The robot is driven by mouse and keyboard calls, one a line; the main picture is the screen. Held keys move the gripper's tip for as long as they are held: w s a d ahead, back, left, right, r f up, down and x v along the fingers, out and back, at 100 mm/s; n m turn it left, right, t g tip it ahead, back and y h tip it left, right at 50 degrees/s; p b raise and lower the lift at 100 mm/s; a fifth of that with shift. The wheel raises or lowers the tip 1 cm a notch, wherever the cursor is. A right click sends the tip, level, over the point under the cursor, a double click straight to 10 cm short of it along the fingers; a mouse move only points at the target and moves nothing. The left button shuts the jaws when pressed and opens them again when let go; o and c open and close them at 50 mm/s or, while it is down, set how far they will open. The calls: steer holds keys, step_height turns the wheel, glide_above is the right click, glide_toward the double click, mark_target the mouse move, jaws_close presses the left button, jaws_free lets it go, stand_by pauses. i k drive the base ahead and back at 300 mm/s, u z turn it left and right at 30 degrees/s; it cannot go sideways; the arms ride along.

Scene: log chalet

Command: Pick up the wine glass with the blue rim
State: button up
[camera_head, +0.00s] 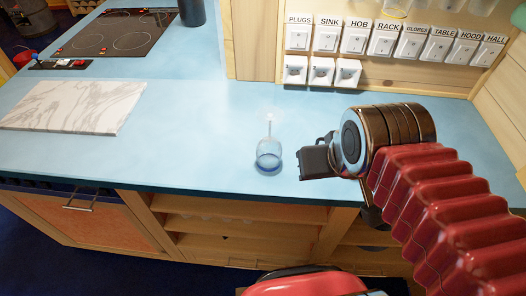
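The wine glass (268,149) is on the blue counter, near its front edge. It is clear, with a blue rim at the lower end in the picture and the thin stem pointing up and away. It looks upside down on its rim, but I cannot be sure it is not lying down. My gripper (309,161) is just right of the glass and apart from it, its dark fingers pointing left toward the bowl. The fingers overlap in this view, so the gap between them is hidden. Nothing shows held in them.
The counter (190,110) is clear around the glass. A white marble board (75,106) lies at left, with a black hob (115,33) behind it. Labelled switches (380,40) and sockets (321,71) line the wooden back wall. Open shelves (235,224) are below the front edge.

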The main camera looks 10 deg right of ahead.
mark_target(268, 150)
steer(key=k, duration=1.55)
steer(key=u, duration=1.1)
steer(key=i, duration=1)
steer(key=u, duration=0.1)
